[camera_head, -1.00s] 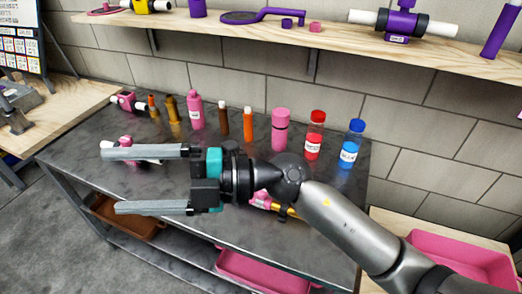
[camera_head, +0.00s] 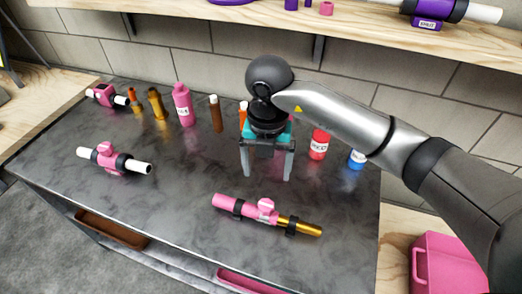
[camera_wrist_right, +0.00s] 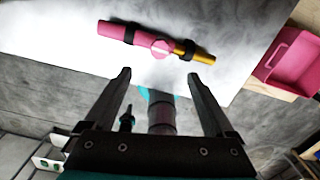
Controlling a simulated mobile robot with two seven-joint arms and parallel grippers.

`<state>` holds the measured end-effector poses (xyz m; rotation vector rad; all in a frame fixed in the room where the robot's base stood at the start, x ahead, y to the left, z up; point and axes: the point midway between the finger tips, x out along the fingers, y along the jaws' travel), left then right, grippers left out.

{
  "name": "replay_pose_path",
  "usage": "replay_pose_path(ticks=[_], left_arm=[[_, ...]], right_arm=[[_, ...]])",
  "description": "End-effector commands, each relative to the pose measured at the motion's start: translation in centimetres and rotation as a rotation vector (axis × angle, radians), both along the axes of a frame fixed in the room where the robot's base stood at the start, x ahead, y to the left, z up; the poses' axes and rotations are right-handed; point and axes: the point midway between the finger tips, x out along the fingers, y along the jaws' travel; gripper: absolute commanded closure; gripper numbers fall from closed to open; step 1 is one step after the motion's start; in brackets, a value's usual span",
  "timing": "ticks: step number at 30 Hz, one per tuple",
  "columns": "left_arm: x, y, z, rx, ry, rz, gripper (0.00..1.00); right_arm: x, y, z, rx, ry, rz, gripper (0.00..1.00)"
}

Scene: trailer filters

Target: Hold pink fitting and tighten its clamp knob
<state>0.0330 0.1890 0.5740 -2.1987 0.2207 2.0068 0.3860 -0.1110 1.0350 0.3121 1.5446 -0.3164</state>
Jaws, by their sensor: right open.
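A pink fitting (camera_head: 236,206) with dark bands, a pink clamp knob (camera_head: 266,206) and a gold tube end lies on the dark table, right of its middle. In the right wrist view the fitting (camera_wrist_right: 125,33) lies ahead of the fingertips, its round knob (camera_wrist_right: 160,48) between their lines. My right gripper (camera_head: 268,175) is open and empty, fingers pointing down, behind the fitting and apart from it. Its open fingers also show in the right wrist view (camera_wrist_right: 157,75). Another pink fitting with white pipe ends (camera_head: 118,162) lies at the left. My left gripper is out of view.
Bottles line the back: pink (camera_head: 183,105), brown (camera_head: 215,114), red (camera_head: 319,145) and blue (camera_head: 356,159). My right arm hides some. A shelf runs above. A pink bin (camera_head: 455,265) stands right.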

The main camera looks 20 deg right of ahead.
Motion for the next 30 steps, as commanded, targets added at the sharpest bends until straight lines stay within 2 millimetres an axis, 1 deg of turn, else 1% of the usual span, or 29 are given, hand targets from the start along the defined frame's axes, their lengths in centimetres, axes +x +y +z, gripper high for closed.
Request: replay_pose_path(ticks=[5,15,21,25,30], left_arm=[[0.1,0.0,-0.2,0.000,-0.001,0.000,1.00],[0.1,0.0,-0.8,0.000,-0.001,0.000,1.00],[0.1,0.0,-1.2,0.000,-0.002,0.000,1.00],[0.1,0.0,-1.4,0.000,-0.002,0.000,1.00],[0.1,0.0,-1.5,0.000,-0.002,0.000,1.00]], right_arm=[[-0.1,0.0,-2.3,0.000,0.007,-0.001,0.11],[-0.1,0.0,-9.0,0.001,0.006,0.000,0.11],[-0.2,0.1,-12.6,0.002,0.006,0.002,0.11],[-0.1,0.0,-14.1,0.002,0.004,0.002,0.11],[-0.1,0.1,-15.0,0.003,0.003,0.003,0.11]])
